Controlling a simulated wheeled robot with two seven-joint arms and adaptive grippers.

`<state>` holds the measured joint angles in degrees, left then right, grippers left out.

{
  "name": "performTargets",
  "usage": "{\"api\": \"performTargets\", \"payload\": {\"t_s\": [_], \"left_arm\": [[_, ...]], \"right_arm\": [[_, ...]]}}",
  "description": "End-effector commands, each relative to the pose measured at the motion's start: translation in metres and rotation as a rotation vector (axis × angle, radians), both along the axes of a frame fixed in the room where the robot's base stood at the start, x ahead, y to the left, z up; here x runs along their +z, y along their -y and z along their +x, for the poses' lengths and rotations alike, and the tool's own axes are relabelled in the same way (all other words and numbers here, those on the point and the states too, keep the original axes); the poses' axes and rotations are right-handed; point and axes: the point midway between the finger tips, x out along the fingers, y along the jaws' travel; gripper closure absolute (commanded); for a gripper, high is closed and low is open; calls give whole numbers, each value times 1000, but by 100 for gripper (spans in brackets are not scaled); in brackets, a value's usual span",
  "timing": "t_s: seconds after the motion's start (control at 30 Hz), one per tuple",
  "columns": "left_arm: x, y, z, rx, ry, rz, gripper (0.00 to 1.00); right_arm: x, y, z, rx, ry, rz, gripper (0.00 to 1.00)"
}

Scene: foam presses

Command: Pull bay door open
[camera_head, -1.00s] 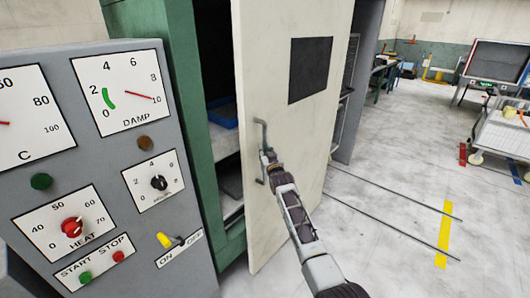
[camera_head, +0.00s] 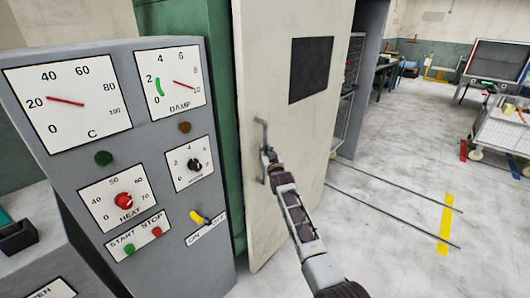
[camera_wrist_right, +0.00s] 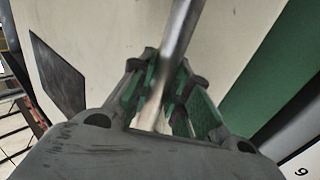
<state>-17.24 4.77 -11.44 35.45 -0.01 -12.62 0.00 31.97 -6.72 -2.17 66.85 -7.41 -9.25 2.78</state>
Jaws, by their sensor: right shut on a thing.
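The bay door (camera_head: 300,130) is a tall cream panel with a dark square plate (camera_head: 310,70). Its near edge stands in front of the green cabinet frame (camera_head: 222,110), and the opening behind it is hidden, so I cannot tell how wide the gap is. My right gripper (camera_head: 268,160) is at the grey upright door handle (camera_head: 263,135) and is shut on it. In the right wrist view the handle (camera_wrist_right: 180,35) runs between the green-padded fingers (camera_wrist_right: 160,95). My left gripper is not in view.
A grey control panel (camera_head: 170,240) with dials, buttons and a yellow switch stands close on the left. Two thin rails (camera_head: 390,212) run across the floor to the right. A yellow floor strip (camera_head: 446,225) and a white cart (camera_head: 500,130) lie beyond. Floor between is clear.

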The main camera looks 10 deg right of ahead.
Motion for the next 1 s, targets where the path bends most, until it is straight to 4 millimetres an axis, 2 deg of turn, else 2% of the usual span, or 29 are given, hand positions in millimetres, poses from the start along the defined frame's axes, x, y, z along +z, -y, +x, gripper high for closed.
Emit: {"api": "performTargets", "payload": {"t_s": [0.37, 0.4, 0.57, 1.0], "left_arm": [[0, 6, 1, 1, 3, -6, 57], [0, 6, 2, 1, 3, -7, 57], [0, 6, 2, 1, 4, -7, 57], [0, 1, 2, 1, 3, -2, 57]], "right_arm": [[0, 0, 0, -1, 0, -1, 100], [0, 0, 0, -1, 0, 0, 79], [0, 0, 0, -1, 1, 0, 59], [1, 1, -1, 0, 2, 0, 59]]}}
